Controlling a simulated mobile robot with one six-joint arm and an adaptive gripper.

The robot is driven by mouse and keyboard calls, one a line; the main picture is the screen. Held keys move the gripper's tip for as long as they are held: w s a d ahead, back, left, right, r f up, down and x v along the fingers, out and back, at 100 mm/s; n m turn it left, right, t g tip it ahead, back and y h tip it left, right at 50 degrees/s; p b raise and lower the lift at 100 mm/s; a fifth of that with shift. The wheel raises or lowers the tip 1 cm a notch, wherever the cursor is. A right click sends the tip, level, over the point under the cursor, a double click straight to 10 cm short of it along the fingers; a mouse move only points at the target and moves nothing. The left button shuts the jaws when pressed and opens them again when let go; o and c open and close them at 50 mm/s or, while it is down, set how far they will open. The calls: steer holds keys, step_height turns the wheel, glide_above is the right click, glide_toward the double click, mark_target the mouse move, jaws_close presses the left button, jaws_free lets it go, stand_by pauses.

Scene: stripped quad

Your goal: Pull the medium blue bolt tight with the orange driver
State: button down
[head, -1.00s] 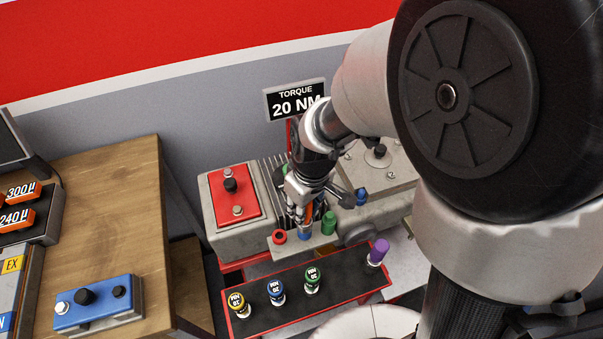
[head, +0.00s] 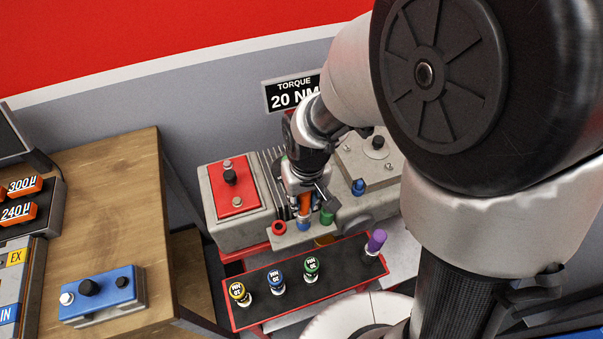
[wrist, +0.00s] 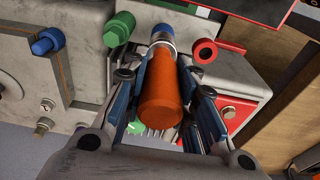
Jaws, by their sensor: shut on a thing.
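The orange driver (wrist: 160,92) lies between the fingers of my gripper (wrist: 160,112), which is shut on its handle. In the head view the orange handle (head: 304,203) shows below my gripper (head: 305,192). A silver collar and a blue piece (wrist: 162,33) are at the driver's far end. I cannot tell whether that blue piece belongs to the driver or is a bolt under it. A blue bolt (wrist: 45,42) sits on the grey housing at the left of the wrist view, apart from the driver; it also shows in the head view (head: 358,187).
A green cylinder (wrist: 120,28) and a red ring (wrist: 204,51) flank the driver's end closely. A torque sign (head: 292,93) reads 20 NM. A wooden bench (head: 110,215) stands left.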

steer(key=shift+m, duration=1.2)
steer(key=shift+r+p, duration=1.05)
steer(key=shift+r, duration=0.3)
steer(key=shift+n, duration=2.3)
steer(key=shift+s+a+n+g+y+b, duration=0.15)
steer(key=shift+n+b, duration=0.15)
steer(key=shift+n, duration=0.85)
steer(key=shift+w+n+g+y+b, duration=0.15)
steer(key=shift+n+b, duration=0.1)
steer(key=shift+n, duration=0.9)
steer(key=shift+s, duration=0.1)
steer(key=shift+f, duration=0.15)
